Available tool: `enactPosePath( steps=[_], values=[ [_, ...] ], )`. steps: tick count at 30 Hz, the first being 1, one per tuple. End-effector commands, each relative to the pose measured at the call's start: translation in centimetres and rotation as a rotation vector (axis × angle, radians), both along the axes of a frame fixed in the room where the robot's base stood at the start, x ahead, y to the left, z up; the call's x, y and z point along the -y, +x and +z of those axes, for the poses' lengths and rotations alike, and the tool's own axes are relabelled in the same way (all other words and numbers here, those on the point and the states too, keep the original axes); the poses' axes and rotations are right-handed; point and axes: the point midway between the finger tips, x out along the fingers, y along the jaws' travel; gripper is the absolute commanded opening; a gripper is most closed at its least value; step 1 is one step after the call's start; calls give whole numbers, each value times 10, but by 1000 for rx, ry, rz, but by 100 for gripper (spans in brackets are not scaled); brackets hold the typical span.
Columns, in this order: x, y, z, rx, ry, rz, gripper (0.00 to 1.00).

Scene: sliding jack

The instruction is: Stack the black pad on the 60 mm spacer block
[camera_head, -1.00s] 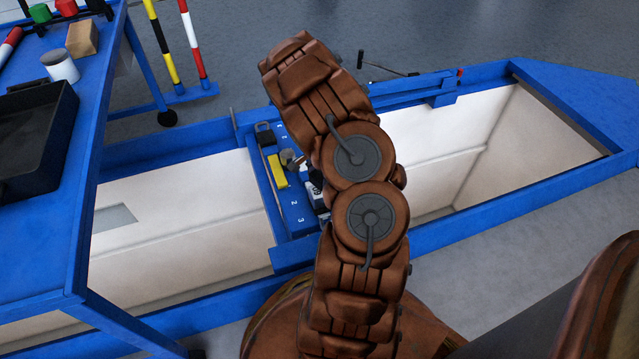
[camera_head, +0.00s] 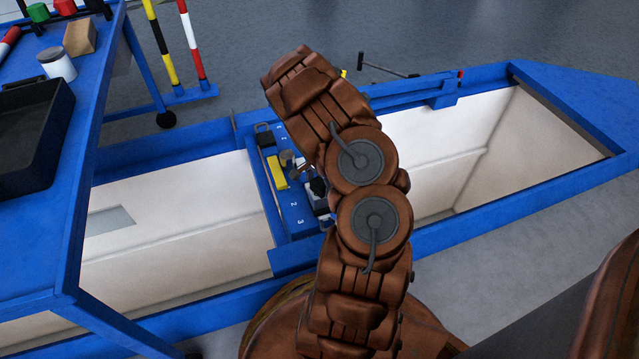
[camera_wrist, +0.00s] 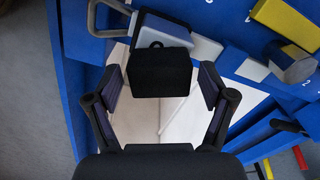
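A black block-like thing (camera_wrist: 160,72), likely the black pad, lies between my gripper's fingertips in the wrist view. My gripper (camera_wrist: 161,88) is open, with a visible gap on each side of it. A pale block with a dark top (camera_wrist: 190,46) lies just beyond it; I cannot tell whether they touch. In the head view a black thing (camera_head: 318,187) shows at a pale block (camera_head: 318,204) on the blue numbered plate (camera_head: 291,212). I cannot tell which block is the 60 mm spacer.
A yellow block (camera_head: 277,172) and a grey cylinder (camera_head: 287,158) stand close by on the plate. The plate spans a blue-framed pit (camera_head: 180,210) with pale walls. A blue table (camera_head: 95,130) with a black tray (camera_head: 35,135) is at the left.

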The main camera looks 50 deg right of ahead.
Motion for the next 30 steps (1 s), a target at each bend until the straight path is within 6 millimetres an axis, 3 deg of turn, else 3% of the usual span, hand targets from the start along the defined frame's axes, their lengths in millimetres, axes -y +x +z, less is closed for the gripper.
enactPosePath(
  steps=[12, 30],
  values=[
    [0, 0, 2, -1, 0, 0, 87],
    [0, 0, 106, 2, -1, -1, 87]
  ],
)
